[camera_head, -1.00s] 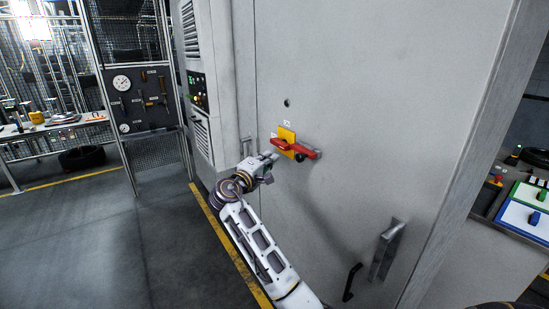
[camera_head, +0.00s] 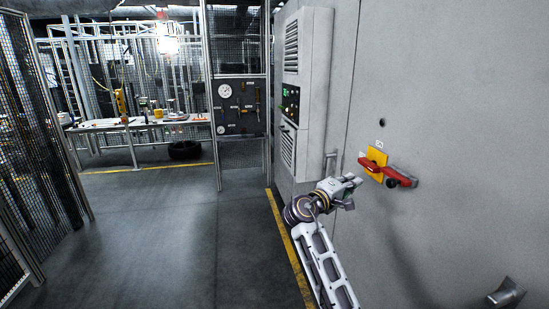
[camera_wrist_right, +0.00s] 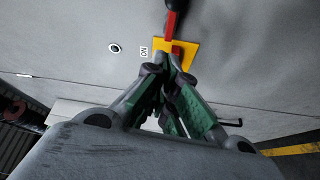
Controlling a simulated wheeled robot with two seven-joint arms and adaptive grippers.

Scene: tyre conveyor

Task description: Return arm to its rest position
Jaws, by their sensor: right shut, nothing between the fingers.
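My right arm reaches up from the bottom of the head view. Its gripper (camera_head: 355,183) is shut and empty, just left of a red rotary switch handle (camera_head: 386,171) on a yellow plate (camera_head: 377,155). In the head view the handle lies roughly level, tilted down to the right. In the right wrist view the shut fingers (camera_wrist_right: 172,72) point toward the yellow plate (camera_wrist_right: 187,47), and an "ON" label shows beside it. The fingers overlap the plate in that view; a gap shows in the head view. My left gripper is not in view.
The switch is on a large grey cabinet (camera_head: 450,120) filling the right side. A metal handle (camera_head: 506,294) sticks out at lower right. A control panel (camera_head: 291,103), gauge board (camera_head: 238,105), workbench (camera_head: 135,124) and mesh fence (camera_head: 40,120) stand further off. The grey floor (camera_head: 150,240) at left is clear.

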